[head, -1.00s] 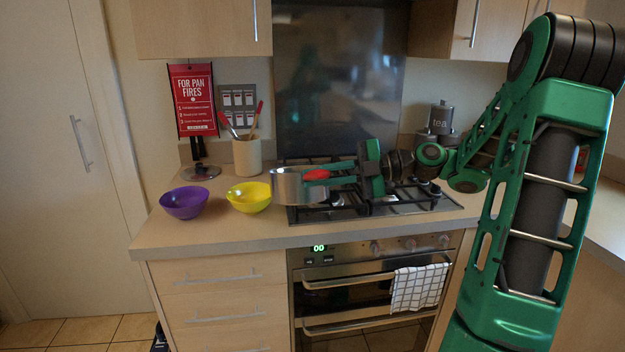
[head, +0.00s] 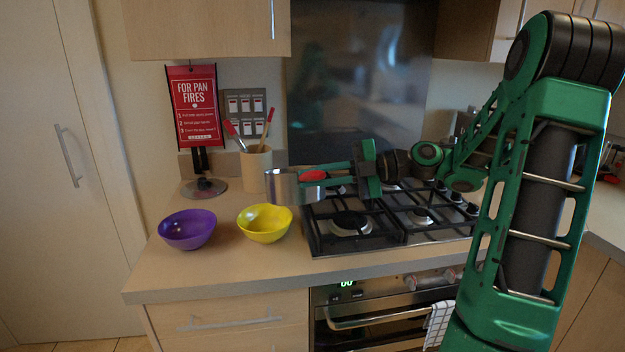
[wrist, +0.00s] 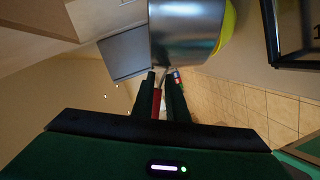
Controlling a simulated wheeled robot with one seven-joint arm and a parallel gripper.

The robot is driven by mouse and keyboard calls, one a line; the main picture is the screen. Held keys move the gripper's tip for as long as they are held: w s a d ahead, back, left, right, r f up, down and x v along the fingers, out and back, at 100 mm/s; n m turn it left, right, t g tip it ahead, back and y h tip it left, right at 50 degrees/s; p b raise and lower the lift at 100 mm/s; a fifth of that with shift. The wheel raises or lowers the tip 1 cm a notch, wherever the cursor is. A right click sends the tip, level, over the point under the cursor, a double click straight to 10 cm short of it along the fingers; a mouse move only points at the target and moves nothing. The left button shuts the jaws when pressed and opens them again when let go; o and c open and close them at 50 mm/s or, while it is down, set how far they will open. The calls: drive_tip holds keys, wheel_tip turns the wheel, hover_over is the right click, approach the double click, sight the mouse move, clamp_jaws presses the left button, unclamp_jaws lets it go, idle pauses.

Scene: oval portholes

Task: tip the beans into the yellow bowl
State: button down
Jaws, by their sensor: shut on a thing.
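A steel saucepan (head: 290,187) with a red handle (head: 313,175) is in my gripper (head: 318,177), held by that handle, roughly level above the counter and left of the hob. In the wrist view, the shiny pan (wrist: 187,35) is ahead of the fingers (wrist: 163,95). The yellow bowl (head: 265,225) stands on the counter below and slightly left of the pan; its edge shows beside the pan in the wrist view (wrist: 229,32). No beans are visible; the pan's inside is hidden from both views.
A purple bowl (head: 187,230) stands left of the yellow one. Behind are a utensil pot (head: 255,168), a glass lid (head: 205,188) and a red pan-fire sign (head: 194,105). The gas hob (head: 400,220) lies to the right, its grates bare.

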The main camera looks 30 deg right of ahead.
drive_tip(key=shift+w+a+h, duration=0.1)
drive_tip(key=shift+a+h, duration=0.1)
drive_tip(key=shift+h, duration=0.2)
drive_tip(key=shift+g, duration=0.3)
drive_tip(key=w+a+n+g+h, duration=0.2)
drive_tip(key=a+h, duration=0.7)
drive_tip(key=h, duration=0.7)
drive_tip(key=shift+a+r+n+g, duration=0.3)
drive_tip(key=shift+a+n+g, duration=0.05)
drive_tip(key=shift+n+g, duration=0.5)
idle(4.9)
